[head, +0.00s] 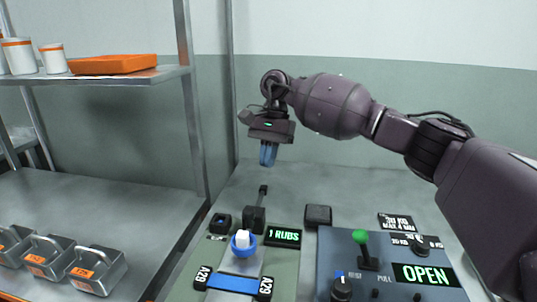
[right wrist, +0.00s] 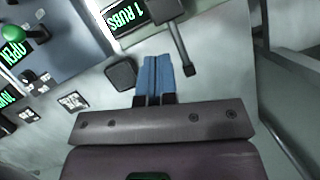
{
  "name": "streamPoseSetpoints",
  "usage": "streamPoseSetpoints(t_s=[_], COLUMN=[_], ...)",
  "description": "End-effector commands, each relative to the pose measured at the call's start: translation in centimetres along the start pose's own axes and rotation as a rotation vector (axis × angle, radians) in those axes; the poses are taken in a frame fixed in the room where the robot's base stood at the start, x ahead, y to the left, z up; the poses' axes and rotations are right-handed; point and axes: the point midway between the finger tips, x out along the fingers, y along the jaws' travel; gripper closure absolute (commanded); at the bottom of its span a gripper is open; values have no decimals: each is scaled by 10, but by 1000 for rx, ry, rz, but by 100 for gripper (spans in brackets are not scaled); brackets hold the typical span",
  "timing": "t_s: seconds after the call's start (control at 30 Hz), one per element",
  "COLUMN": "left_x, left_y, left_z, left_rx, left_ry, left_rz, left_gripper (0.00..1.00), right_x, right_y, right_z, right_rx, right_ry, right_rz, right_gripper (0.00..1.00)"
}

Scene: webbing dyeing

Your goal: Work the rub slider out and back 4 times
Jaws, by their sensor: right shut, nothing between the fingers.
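The rub fixture (head: 217,263) stands at the front of the bench. Its display (head: 283,236) reads "1 RUBS", and it also shows in the right wrist view (right wrist: 127,16). A black block (head: 254,219) with a thin rod pointing to the back sits beside the display; I cannot tell whether it is the slider. My right gripper (head: 268,163) is shut and empty, raised above and behind the fixture. Its blue fingertips (right wrist: 157,62) touch each other. My left gripper is out of view.
A blue panel (head: 333,254) with a green-topped lever (head: 361,239) and an "OPEN" display stands to the right. A dark square pad (head: 318,215) lies behind it. Several grey bins (head: 98,270) are at left, under a shelf (head: 130,75) with an orange tray.

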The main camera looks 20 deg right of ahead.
Motion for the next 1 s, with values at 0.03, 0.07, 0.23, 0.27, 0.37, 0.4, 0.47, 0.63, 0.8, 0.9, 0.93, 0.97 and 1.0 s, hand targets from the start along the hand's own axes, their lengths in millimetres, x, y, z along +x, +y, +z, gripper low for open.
streamPoseSetpoints(t_s=[0.03, 0.07, 0.23, 0.27, 0.37, 0.4, 0.47, 0.63, 0.8, 0.9, 0.93, 0.97, 1.0], left_x=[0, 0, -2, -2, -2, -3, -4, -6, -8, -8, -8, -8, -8], left_y=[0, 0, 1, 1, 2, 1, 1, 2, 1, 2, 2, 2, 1], left_z=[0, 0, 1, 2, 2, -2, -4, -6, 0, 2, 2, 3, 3], left_rx=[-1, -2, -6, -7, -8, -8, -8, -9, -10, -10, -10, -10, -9], left_ry=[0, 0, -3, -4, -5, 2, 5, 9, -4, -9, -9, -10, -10], left_rz=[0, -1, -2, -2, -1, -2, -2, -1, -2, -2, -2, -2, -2], left_gripper=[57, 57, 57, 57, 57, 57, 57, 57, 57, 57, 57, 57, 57], right_x=[9, 14, 45, 51, 67, 66, 68, 75, 79, 80, 80, 80, 80], right_y=[1, 1, 1, 1, 0, 0, 0, 0, 0, 0, 0, 0, 0], right_z=[0, 0, 0, 0, 0, 8, 17, 32, 37, 38, 38, 38, 38], right_rx=[0, 0, -1, -1, 0, -4, -5, -2, -1, 0, 0, 0, 0], right_ry=[-1, -1, -2, -2, -1, 1, 2, 2, 0, 0, 0, 0, 0], right_rz=[1, 1, 1, 2, 1, -1, -3, -2, 0, 0, 0, 0, 0], right_gripper=[100, 100, 100, 100, 100, 100, 100, 100, 100, 100, 100, 100, 100])
